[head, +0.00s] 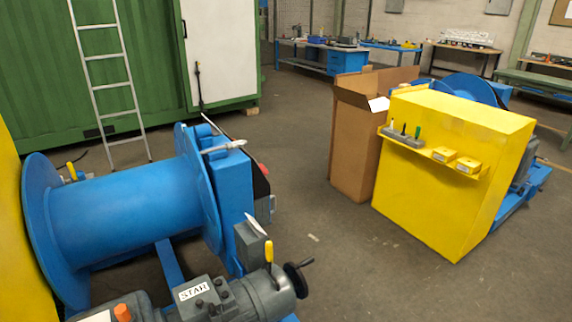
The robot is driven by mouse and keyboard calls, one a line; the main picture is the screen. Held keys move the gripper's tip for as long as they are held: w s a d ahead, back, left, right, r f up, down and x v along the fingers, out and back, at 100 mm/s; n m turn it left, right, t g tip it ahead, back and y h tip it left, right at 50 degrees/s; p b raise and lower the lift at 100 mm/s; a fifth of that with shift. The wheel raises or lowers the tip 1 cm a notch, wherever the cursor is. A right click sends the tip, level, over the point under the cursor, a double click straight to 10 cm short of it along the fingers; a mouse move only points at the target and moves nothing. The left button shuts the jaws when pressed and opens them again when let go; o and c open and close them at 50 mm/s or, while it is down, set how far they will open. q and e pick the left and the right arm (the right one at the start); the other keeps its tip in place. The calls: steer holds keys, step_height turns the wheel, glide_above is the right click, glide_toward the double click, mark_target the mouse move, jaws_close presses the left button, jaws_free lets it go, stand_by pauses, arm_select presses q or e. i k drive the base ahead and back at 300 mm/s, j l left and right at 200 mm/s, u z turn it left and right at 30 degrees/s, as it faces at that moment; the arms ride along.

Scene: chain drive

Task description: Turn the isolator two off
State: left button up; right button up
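No part in view is readable as isolator two. A blue winch drum (130,210) stands at the left. On its right side is a blue housing (236,190) with a small red part (263,169) at its edge, partly hidden. Below it is a grey drive unit (265,292) with a yellow-tipped lever (268,252) standing upright, a dark crank handle (298,279) and a plate reading "START" or similar (193,289). An orange knob (122,312) shows at the bottom edge. Neither of my grippers is in view.
A ladder (108,85) leans on the green container (45,70). The floor between drum and cabinet is clear.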

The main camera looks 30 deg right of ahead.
mark_target(265, 170)
steer(key=k+l, duration=0.1)
steer(key=l, duration=1.85)
steer(key=k+l, duration=0.15)
steer(key=l, duration=0.85)
steer(key=i+l+z, duration=0.4)
steer(key=i, duration=0.3)
steer(key=i+l+z, duration=0.25)
steer(key=i, duration=0.35)
steer(key=i+l+z, duration=0.1)
steer(key=i+z, duration=0.15)
steer(key=i, duration=0.35)
steer(key=i+u, duration=0.35)
steer(key=i+l+u, duration=0.5)
steer(key=i+u, duration=0.15)
steer(key=i, duration=0.1)
